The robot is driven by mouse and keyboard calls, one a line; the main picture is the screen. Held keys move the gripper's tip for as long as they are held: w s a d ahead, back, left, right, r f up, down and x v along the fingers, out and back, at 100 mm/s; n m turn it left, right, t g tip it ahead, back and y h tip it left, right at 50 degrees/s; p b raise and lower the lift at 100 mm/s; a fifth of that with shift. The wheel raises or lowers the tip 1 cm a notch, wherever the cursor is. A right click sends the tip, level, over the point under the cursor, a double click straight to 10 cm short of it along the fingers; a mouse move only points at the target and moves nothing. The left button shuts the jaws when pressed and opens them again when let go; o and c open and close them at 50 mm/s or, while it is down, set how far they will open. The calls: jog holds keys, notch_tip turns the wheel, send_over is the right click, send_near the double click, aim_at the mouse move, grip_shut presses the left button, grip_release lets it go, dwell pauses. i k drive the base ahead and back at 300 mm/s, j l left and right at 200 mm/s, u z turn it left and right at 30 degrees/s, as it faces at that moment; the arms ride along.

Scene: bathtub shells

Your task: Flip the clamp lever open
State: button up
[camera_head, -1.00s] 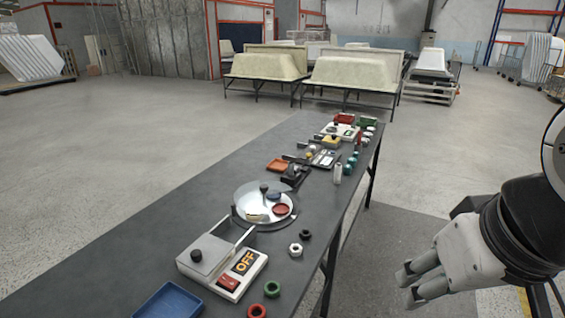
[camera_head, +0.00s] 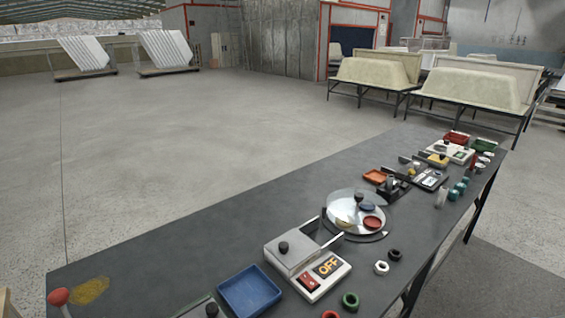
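No part is clearly recognisable as the clamp lever. A small black device with an upright part (camera_head: 392,188) sits farther along the table. I cannot tell whether either is the clamp. My gripper is not in view.
A blue tray (camera_head: 249,290), a white box with a red switch marked OFF (camera_head: 310,272) and a round clear-covered plate (camera_head: 356,214) line the table. Several coloured rings lie along the near right edge. Left table top is mostly clear, with a yellow patch (camera_head: 89,290).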

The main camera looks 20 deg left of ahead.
aim_at(411, 171)
jog(key=k+u, duration=0.1)
jog(key=u, duration=2.9)
jog(key=l+u, duration=0.15)
jog(key=u, duration=0.95)
jog(key=z, duration=4.1)
jog(key=i+l+u, duration=0.1)
jog(key=i+l, duration=0.35)
